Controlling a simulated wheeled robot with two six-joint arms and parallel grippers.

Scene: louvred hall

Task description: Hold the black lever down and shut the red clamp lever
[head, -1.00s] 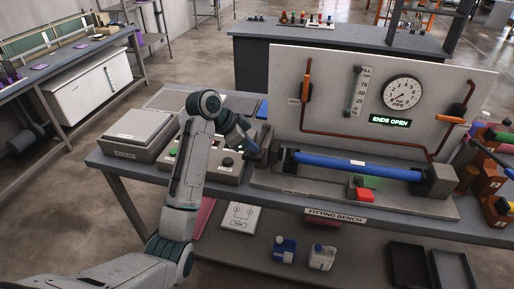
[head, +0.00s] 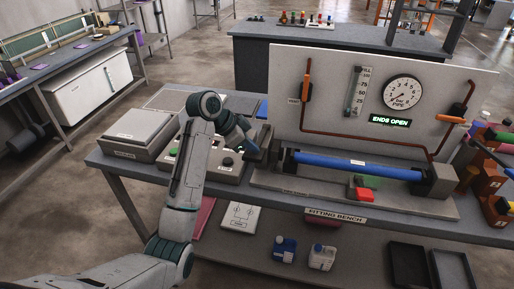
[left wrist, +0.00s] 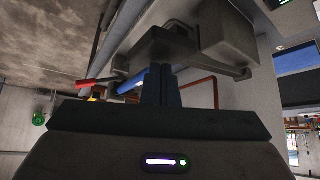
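A blue pipe (head: 355,166) lies across the fitting bench between two grey end blocks, with the right block (head: 443,180) clear to see. A red piece (head: 363,195) sits in front of the pipe beside a green one. In the left wrist view a red lever (left wrist: 98,82) shows left of the fingers; I cannot tell if it is the clamp lever. I cannot pick out the black lever for sure. My left gripper (head: 252,152) is at the pipe's left end, partly hidden by its wrist. Its dark fingers (left wrist: 161,84) are close together, with nothing visible between them. My right gripper is out of view.
Behind the pipe stands a panel (head: 340,112) with a gauge (head: 402,91), orange handles and a sign reading "ENDS OPEN" (head: 390,122). A control box (head: 225,171) with knobs lies under my left arm. Coloured items crowd the bench's right end. Bottles stand on the shelf below.

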